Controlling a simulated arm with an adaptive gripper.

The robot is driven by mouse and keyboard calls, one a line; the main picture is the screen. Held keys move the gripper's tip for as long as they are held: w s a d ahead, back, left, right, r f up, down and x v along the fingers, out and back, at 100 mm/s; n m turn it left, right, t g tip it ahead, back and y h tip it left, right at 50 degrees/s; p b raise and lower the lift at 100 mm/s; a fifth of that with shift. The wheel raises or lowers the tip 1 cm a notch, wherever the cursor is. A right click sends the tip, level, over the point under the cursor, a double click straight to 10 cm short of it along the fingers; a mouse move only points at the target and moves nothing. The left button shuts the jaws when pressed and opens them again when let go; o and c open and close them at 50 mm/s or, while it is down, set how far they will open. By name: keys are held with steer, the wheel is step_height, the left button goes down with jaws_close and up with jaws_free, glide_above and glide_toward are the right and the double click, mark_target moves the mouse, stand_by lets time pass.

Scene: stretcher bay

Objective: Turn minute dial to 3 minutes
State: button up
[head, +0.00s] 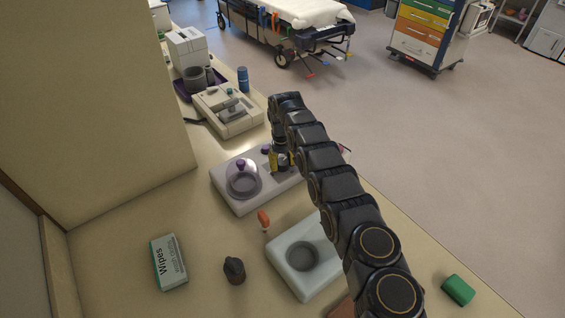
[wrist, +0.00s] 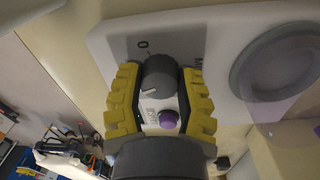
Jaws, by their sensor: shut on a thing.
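In the head view my gripper (head: 278,160) is over the device's right part, and the dial is mostly hidden there. A purple button (wrist: 168,119) is beside the dial, between the fingers.
A clear dome with a purple knob (head: 241,165) covers the device's round well. A beige machine (head: 226,112) stands behind. A pale block with a round recess (head: 302,256), an orange-handled item (head: 263,219), a dark knob-like object (head: 234,269) and a wipes box (head: 169,262) are nearer.

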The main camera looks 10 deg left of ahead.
mark_target(281, 163)
steer(key=shift+n, duration=0.3)
steer(key=o, duration=1.1)
steer(key=shift+o, duration=0.2)
step_height(281, 163, up, 12)
steer(key=shift+s+a, duration=0.15)
steer(key=shift+a, duration=0.1)
